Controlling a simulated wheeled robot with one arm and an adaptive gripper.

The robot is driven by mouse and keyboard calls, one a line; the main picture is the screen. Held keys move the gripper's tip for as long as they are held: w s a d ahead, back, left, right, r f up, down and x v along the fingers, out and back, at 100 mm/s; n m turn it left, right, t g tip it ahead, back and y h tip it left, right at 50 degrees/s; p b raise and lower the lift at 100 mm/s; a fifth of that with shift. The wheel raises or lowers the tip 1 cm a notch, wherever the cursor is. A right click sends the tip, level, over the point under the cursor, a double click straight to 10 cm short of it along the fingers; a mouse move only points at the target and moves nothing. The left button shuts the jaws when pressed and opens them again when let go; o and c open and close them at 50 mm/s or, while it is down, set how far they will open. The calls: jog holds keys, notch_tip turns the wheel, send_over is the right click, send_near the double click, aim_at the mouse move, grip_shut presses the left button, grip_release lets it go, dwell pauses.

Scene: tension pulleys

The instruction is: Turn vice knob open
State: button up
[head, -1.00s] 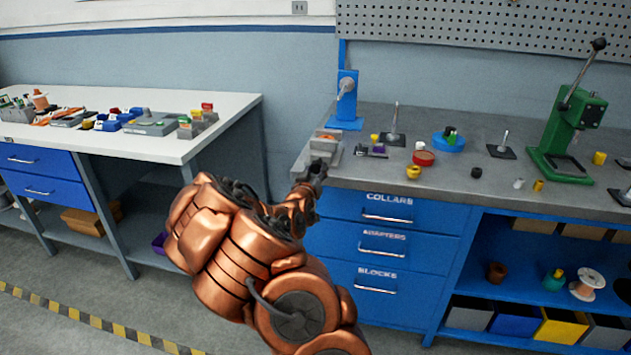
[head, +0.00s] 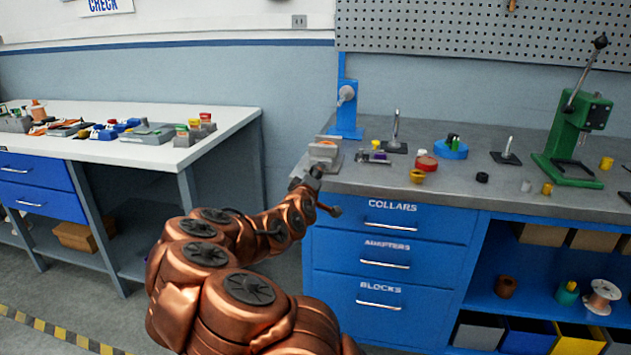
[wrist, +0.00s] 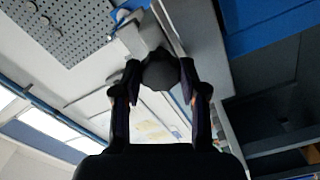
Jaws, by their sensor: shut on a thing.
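The grey vice (head: 325,153) sits at the left front corner of the workbench, with a small orange thing in its top. In the wrist view, part of its pale body (wrist: 140,35) shows beyond the fingers. The dark knob (wrist: 160,74) is between my two fingertips in the wrist view, and my gripper (wrist: 160,80) is shut on it. In the head view my gripper (head: 312,176) is small and dark at the vice's front; there the knob is hard to make out.
A blue stand (head: 347,110) is behind the vice. A small grey fixture (head: 373,157) and a yellow collar (head: 417,176) lie to its right. Blue drawers (head: 385,230) are below the benchtop. A white table (head: 150,115) stands to the left, across a gap.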

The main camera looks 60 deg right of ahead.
jog(key=shift+n, duration=0.3)
dwell(0.4)
jog(key=o, duration=1.1)
jog(key=shift+o, duration=0.2)
jog(key=shift+a, duration=0.15)
jog(key=v, duration=0.7)
jog(key=shift+s, duration=0.1)
jog(key=shift+a, duration=0.1)
